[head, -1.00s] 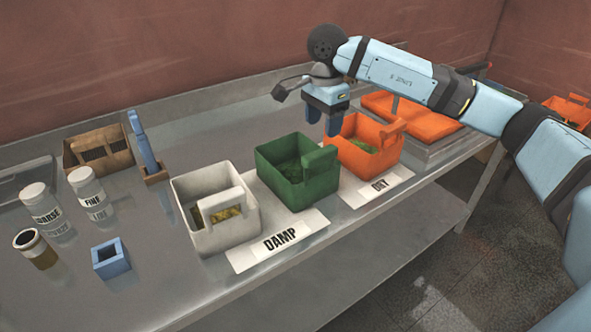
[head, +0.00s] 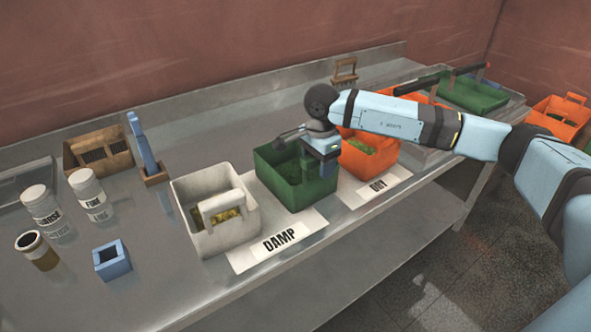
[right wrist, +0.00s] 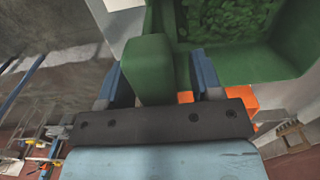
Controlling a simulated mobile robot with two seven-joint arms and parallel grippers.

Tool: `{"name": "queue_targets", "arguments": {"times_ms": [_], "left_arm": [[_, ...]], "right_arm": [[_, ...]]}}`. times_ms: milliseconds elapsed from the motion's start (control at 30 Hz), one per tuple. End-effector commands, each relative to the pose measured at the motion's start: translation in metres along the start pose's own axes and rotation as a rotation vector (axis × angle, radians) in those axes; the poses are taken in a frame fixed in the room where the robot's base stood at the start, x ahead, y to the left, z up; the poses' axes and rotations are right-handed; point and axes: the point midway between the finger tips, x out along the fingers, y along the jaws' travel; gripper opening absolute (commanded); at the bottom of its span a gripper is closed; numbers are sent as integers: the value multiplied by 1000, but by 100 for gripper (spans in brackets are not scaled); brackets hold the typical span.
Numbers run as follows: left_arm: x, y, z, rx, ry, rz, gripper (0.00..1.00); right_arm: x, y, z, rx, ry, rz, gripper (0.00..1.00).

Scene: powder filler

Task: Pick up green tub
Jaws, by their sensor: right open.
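The green tub (head: 282,188) stands upright on the bench between the white tub and the orange tub, with green contents inside. Its raised handle (right wrist: 149,68) shows large in the right wrist view. My right gripper (head: 325,175) is lowered over the tub's right side. In the right wrist view its two blue fingers (right wrist: 158,80) are open, one on each side of the handle, with a gap visible at least on the right. My left gripper is in neither view.
The white tub (head: 185,206) stands close on the left by the DAMP label (head: 281,239). The orange tub (head: 380,163) stands close on the right by the DRY label (head: 378,188). Two jars, a brown cup and a blue square holder (head: 111,262) stand further left. The bench's front edge is near.

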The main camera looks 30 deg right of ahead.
Motion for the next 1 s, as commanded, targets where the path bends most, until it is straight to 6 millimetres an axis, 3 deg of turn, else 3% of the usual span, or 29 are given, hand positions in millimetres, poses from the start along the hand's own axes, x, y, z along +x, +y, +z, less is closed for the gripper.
{"name": "queue_targets", "arguments": {"times_ms": [67, 100, 300, 367, 767, 1000], "left_arm": [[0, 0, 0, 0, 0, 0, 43], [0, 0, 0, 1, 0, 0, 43], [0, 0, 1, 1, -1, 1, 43], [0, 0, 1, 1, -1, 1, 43], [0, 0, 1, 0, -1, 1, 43], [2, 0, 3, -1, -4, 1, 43]], "right_arm": [[0, 0, 0, 0, 0, 0, 60], [0, 0, 0, 0, 0, 0, 55], [0, 0, 0, 0, 0, 0, 9], [0, 0, 0, 0, 0, 0, 0], [-5, -1, 0, 0, -1, -3, 0], [-35, -1, 0, 0, 0, -6, 0]]}}
